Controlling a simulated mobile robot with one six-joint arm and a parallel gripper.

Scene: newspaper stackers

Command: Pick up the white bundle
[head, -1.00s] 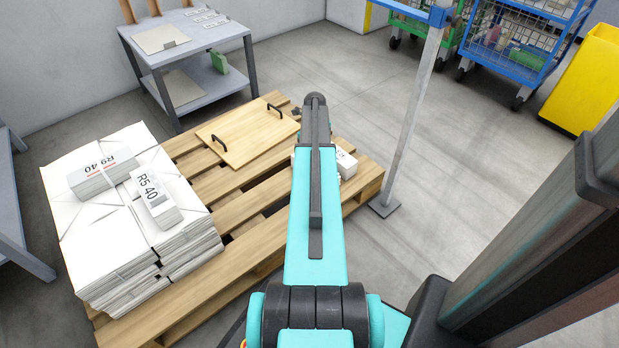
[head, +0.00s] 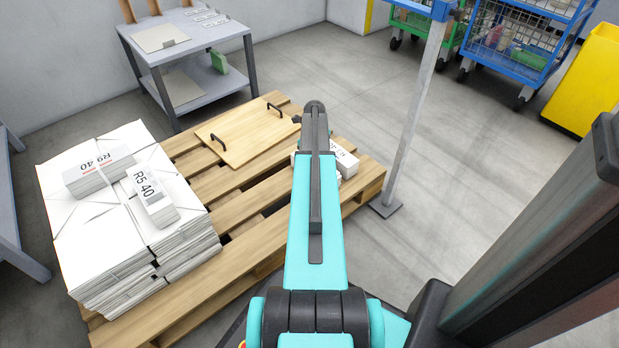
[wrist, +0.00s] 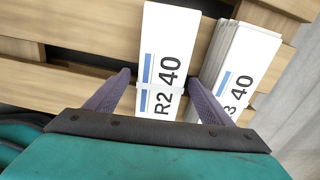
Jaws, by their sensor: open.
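A white bundle marked "R2 40" (wrist: 158,50) with a blue stripe lies on the pallet in the wrist view. My gripper (wrist: 160,79) is open, with one finger on each side of this bundle; I cannot tell whether they touch it. A second white bundle, its label partly hidden and ending in "3 40" (wrist: 245,60), lies just right of the right finger. In the head view, white bundles (head: 345,158) show beside my arm, which hides the rest of them and the gripper. Two more bundles, "R9 40" (head: 98,170) and "R5 40" (head: 151,196), lie on a large paper stack.
The large paper stack (head: 120,275) fills the left of the wooden pallet (head: 225,212). A wooden board with two black handles (head: 245,135) lies at the pallet's back. A metal post (head: 410,125) stands right of the pallet. A grey table (head: 190,40) stands behind.

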